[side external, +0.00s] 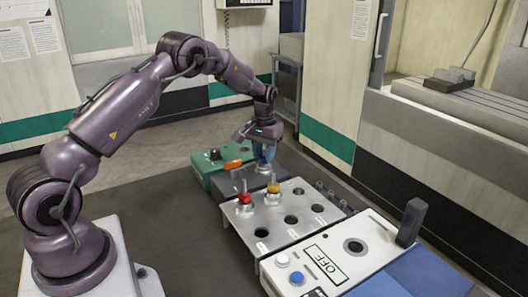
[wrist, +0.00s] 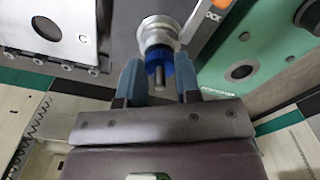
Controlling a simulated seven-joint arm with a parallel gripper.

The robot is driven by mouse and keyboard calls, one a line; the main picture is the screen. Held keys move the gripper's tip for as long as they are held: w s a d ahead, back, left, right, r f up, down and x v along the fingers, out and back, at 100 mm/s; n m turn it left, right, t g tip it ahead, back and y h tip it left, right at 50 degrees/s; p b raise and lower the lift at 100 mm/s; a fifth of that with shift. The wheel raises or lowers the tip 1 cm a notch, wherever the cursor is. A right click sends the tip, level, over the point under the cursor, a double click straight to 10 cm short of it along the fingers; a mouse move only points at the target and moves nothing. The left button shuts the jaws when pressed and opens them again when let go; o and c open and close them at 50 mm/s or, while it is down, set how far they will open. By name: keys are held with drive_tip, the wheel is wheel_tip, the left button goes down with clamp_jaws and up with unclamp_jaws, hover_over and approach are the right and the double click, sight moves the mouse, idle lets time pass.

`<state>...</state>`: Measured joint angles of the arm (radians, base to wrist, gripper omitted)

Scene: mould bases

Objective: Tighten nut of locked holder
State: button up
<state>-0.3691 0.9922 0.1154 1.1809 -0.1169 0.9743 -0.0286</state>
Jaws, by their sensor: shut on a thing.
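The holder (wrist: 158,32) is a silver tapered part with a blue nut (wrist: 158,65) and a thin metal pin. In the side external view the holder (side external: 263,168) stands upright on a dark surface between the green base and the metal plate. My gripper (side external: 262,150) is above it, pointing down. In the wrist view my gripper (wrist: 158,82) has one blue-grey finger on each side of the nut and is shut on it. An orange lever (side external: 233,164) lies across the green base (side external: 202,168), left of my gripper; the lever's tip (wrist: 222,4) shows in the wrist view.
A metal plate (side external: 291,241) with several holes stands in front, bearing a red-ringed holder (side external: 243,197) and a yellow-ringed holder (side external: 273,186). Nearer is a white panel (side external: 375,262) marked OFF with buttons and an upright dark block (side external: 410,222). A machine bed stands at right.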

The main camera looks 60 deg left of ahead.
drive_tip(key=m, duration=0.6)
drive_tip(key=shift+r, duration=0.15)
idle(0.4)
drive_tip(key=o, duration=0.9)
drive_tip(key=shift+o, duration=0.2)
wheel_tip(320, 180, up, 13)
idle(0.3)
